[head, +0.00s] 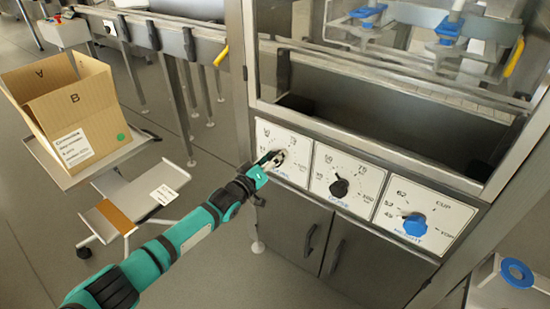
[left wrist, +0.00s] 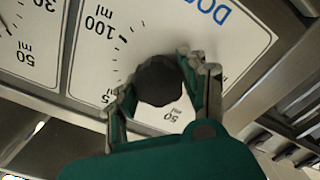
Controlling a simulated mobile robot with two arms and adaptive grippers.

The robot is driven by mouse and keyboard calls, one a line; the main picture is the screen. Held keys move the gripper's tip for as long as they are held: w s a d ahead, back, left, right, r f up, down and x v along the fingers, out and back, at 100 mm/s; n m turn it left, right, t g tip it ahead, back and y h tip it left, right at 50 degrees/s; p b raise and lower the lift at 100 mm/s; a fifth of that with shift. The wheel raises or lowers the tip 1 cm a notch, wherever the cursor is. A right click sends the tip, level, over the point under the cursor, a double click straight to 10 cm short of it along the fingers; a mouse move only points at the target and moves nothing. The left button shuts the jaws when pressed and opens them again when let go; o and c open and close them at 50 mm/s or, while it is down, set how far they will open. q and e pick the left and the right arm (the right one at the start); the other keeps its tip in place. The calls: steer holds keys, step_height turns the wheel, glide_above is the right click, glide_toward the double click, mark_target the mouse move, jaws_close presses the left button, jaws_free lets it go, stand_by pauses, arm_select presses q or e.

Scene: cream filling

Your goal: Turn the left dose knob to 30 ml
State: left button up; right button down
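The left dose knob is a black round knob (left wrist: 160,82) on a white dial panel, seen upside down in the left wrist view. In the head view the left dial panel (head: 270,133) shows, with the knob mostly hidden behind my left gripper (head: 275,157). In the left wrist view the two fingers of my left gripper (left wrist: 163,95) lie on either side of the knob, their pads against its edges. Marks for 100 ml and 50 ml are readable around it. The knob's pointer is not clear. My right gripper is not in view.
A middle dial with a black knob (head: 339,187) and a right dial with a blue knob (head: 415,224) sit beside it. Cabinet doors (head: 310,240) are below. An open cardboard box (head: 75,115) stands at the left.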

arm_select(q)
steer(key=o, duration=0.4)
steer(key=v, duration=1.2)
steer(key=shift+f, duration=0.1)
